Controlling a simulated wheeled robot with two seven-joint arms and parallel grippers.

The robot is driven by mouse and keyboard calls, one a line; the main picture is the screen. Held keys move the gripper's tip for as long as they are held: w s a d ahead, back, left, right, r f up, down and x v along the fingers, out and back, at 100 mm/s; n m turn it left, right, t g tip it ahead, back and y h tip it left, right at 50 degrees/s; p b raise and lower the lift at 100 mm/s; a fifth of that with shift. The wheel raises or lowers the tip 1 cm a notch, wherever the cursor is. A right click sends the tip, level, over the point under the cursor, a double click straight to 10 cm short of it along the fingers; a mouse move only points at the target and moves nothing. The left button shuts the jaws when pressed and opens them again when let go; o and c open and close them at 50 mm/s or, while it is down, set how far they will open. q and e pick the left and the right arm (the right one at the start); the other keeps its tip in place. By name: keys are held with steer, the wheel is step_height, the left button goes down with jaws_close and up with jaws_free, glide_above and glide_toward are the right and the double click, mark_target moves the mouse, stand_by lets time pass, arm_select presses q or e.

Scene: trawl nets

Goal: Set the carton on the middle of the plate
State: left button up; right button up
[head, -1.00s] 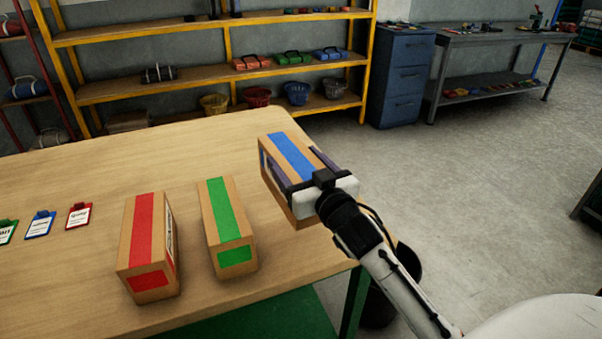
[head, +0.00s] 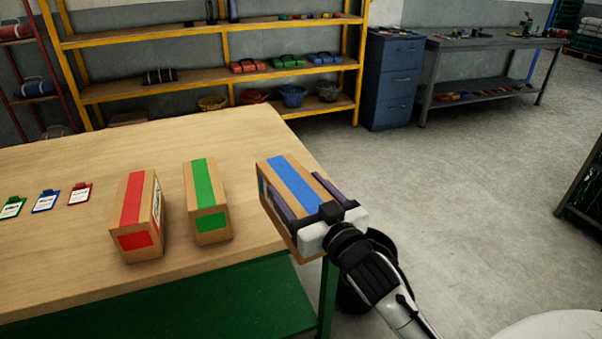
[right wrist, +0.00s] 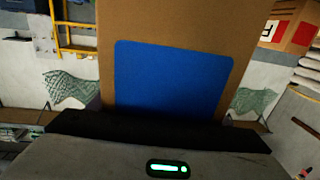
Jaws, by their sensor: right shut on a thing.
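A brown carton with a blue stripe (head: 292,183) is in my right gripper (head: 292,202), whose two fingers clasp its sides. It is at the right end of the table, near the edge; I cannot tell whether it clears the table top. In the right wrist view the carton's blue end patch (right wrist: 170,78) fills the middle, close to the gripper. A red-striped carton (head: 137,215) and a green-striped carton (head: 206,200) stand on the table to the left. No plate shows in these frames. My left gripper is not in view.
The wooden table (head: 80,170) has three clipboards at its left, among them a blue one (head: 45,200). Behind it stand a yellow shelf (head: 190,85), a blue drawer cabinet (head: 392,80) and a grey workbench (head: 470,75). Open floor (head: 460,190) lies to the right.

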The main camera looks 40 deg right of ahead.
steer(key=s+a+f+n+y, duration=0.1)
steer(key=s+a+f+y, duration=0.1)
steer(key=s+a, duration=0.9)
steer(key=s, duration=0.4)
steer(key=shift+s+a+f+n+y, duration=0.2)
steer(key=shift+a+f+n+y, duration=0.05)
steer(key=shift+f+n+y, duration=0.05)
steer(key=shift+d, duration=0.2)
